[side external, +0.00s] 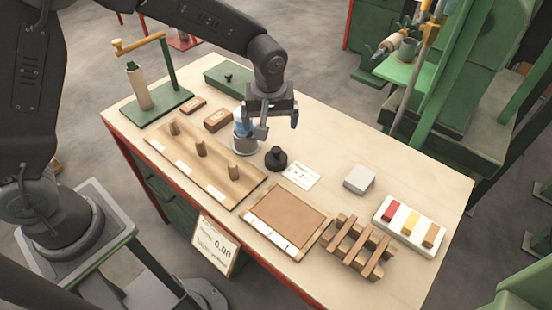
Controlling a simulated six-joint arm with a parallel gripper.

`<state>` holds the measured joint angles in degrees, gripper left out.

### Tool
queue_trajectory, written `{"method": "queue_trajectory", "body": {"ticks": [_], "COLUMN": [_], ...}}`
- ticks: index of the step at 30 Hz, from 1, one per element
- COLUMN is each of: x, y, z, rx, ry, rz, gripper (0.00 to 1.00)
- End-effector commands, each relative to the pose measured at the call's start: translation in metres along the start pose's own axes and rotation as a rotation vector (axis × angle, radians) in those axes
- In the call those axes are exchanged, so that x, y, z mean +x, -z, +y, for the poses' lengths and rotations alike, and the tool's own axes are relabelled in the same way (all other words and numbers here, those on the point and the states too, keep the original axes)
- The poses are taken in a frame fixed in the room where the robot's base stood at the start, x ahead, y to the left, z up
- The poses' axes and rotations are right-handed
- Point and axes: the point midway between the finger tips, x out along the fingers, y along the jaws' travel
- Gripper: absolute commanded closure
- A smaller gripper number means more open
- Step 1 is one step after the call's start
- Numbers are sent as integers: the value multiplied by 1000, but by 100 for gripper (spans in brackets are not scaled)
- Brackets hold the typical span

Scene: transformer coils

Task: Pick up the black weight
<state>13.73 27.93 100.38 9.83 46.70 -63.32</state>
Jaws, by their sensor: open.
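The black weight (276,159) stands upright on the bench, a short round body with a knob on top. It sits just right of a small jar with a blue upper part (243,126). My gripper (279,130) is open and points down above the bench. Its fingers are above and slightly behind the weight in the picture, apart from it, with nothing visible between them. The left finger overlaps the jar in this view; I cannot tell whether they touch.
A wooden board with three pegs (211,178) lies left of the weight, and a white card (301,175) lies right. A brown framed tray (285,219), wooden rack (358,247), grey block (359,179) and coloured-strip tray (409,226) lie further right. A green winder (160,105) stands at the left.

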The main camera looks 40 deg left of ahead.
Motion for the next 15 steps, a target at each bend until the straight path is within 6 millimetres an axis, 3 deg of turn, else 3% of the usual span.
{"method": "queue_trajectory", "body": {"ticks": [8,15], "x": [34,80], "y": [-2,-2], "z": [7,6], "rx": [-33,-32], "ry": [19,19], "rz": [-7,-7], "gripper": [3,3]}}
